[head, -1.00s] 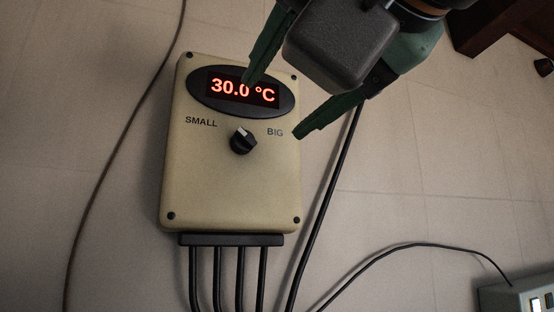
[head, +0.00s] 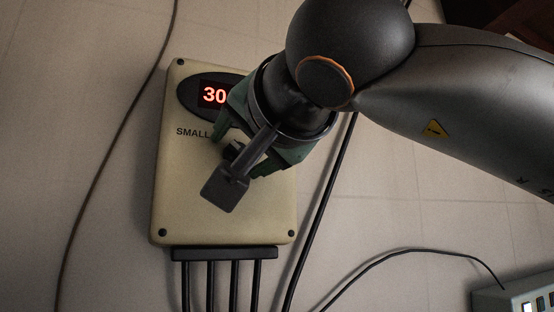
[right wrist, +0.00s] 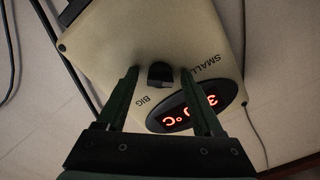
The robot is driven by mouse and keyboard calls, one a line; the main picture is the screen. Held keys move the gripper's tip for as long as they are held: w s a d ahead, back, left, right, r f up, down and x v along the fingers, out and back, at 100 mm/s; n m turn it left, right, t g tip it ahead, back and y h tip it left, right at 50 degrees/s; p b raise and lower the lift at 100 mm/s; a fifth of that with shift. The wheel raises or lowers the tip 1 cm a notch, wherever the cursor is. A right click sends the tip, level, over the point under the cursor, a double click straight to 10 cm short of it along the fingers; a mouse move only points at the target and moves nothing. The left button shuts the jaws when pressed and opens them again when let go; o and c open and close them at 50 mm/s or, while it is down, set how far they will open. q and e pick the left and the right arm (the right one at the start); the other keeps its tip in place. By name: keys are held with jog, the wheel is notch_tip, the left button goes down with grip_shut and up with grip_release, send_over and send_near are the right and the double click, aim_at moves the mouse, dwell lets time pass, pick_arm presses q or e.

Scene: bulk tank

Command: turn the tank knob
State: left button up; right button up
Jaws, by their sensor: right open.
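The tank knob (head: 232,150) is a small black knob with a pointer, on a beige control box (head: 180,215) on the wall. In the head view my right gripper (head: 240,152) is in front of the box and partly hides the knob, the display and the BIG label. In the right wrist view the knob (right wrist: 160,75) sits between the two green fingers of my right gripper (right wrist: 159,75), with a gap on each side. The gripper is open and does not appear to touch the knob. My left gripper is in neither view.
A red lit display (head: 213,95) sits above the knob, with the SMALL label (head: 192,132) at its left. Several black cables (head: 210,285) leave the box's bottom. Loose cables run along the wall. A grey device (head: 510,295) stands at lower right.

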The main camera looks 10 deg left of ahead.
grip_shut()
dwell(0.6)
